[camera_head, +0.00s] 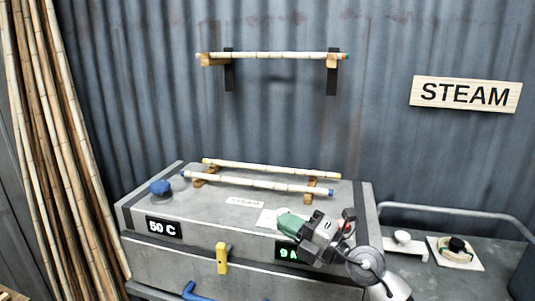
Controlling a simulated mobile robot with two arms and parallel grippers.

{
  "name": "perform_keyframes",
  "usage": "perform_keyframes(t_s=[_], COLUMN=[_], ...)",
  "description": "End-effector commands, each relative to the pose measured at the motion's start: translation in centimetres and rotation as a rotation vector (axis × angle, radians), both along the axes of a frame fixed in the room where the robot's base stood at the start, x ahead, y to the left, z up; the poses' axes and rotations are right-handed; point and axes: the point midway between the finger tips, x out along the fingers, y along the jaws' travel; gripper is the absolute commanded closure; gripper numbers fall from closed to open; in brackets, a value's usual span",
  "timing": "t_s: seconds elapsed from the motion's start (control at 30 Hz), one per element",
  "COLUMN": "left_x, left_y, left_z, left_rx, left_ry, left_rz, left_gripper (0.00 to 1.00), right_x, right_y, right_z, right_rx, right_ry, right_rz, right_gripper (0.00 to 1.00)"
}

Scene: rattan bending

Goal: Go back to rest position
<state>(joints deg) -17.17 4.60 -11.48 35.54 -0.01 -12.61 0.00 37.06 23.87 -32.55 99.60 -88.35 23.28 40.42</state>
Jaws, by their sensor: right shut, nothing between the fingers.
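My right gripper (291,226) is in front of the steam box (150,210) lid, at the lower right of the head view. It is shut and empty, with greenish fingertips pointing left. It partly covers a green-lit display (287,252) on the box front. Two rattan poles lie across wooden rests on the lid: a rear one with yellow ends (270,168) and a front one with blue ends (255,182). Both are apart from the gripper. A third pole (275,56) rests on the wall brackets. My left gripper is not in view.
The box front has a yellow latch (222,258) and a "50 C" display (164,228); a blue knob (160,187) sits on the lid. Tall canes (55,150) lean at the left. A side counter (400,270) with small items and a metal rail (460,211) is at the right.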

Motion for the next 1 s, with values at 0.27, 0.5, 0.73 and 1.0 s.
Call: perform_keyframes(t_s=[0.27, 0.5, 0.73, 1.0], left_x=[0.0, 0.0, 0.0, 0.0], left_y=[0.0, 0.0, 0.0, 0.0], left_z=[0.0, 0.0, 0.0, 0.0], left_rx=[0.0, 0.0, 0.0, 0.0], left_ry=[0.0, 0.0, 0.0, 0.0], left_rz=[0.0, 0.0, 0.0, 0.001], left_gripper=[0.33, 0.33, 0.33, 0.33], right_x=[-4.0, -10.0, -20.0, -29.6], right_y=[-7.3, -15.0, -17.0, -16.2], right_z=[-2.9, -14.2, -23.6, -27.7], right_rx=[0.723, 1.033, 1.014, 0.857], right_ry=[0.248, 0.738, 1.266, 1.693], right_rz=[-0.372, -0.891, -1.261, -1.433], right_gripper=[1.0, 1.0, 1.0, 1.0])
